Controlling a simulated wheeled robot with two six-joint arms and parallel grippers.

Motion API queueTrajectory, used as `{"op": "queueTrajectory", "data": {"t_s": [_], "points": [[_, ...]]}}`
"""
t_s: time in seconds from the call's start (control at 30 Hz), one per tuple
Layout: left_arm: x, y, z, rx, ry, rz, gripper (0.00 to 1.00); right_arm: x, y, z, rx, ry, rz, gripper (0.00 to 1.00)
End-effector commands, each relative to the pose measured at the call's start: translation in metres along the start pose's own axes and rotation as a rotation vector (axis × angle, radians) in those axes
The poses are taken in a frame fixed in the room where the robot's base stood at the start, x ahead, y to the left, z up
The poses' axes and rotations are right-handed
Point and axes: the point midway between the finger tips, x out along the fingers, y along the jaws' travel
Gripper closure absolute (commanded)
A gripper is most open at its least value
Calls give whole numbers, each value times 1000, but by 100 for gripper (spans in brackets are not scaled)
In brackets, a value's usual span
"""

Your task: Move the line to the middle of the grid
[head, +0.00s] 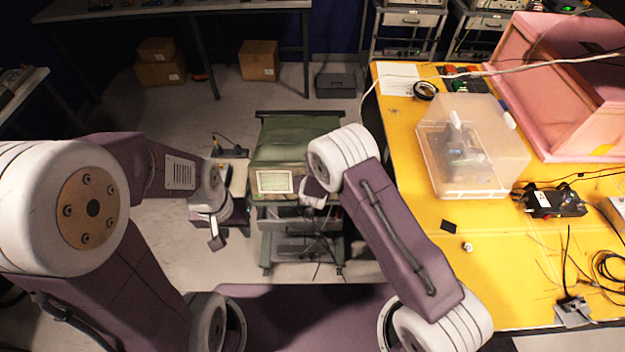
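A green boxy instrument (285,145) stands on a cart in the middle of the head view. A small pale screen (274,181) is on its near face. The screen is too small to make out a grid or a line. My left gripper (216,241) hangs in front and to the left of the instrument, apart from it, pointing down. Its fingers are too small to tell whether they are open. My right gripper (314,194) is at the right of the screen, close to the instrument's front. My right arm partly hides it, and contact cannot be told.
A yellow table (414,210) stands on the right with a clear plastic box (472,150), a pink foam enclosure (560,85), tools and cables. Cardboard boxes (259,60) and a grey case (335,85) lie on the floor behind. Floor left of the cart is partly free.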

Motion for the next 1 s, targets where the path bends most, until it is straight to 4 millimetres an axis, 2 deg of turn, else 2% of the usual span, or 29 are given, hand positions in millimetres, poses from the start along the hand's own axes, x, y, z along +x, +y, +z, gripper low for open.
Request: {"op": "queueTrajectory", "data": {"t_s": [0.03,0.5,0.7,1.0], "points": [[14,0,2,0,0,0,64,5,1,4,31,3,-15,100],[107,-2,11,0,0,0,64,8,6,8,395,16,-198,100],[133,-3,14,0,0,0,64,6,7,7,521,18,-260,100],[152,-3,16,0,0,0,64,3,8,5,637,20,-317,100]]}}
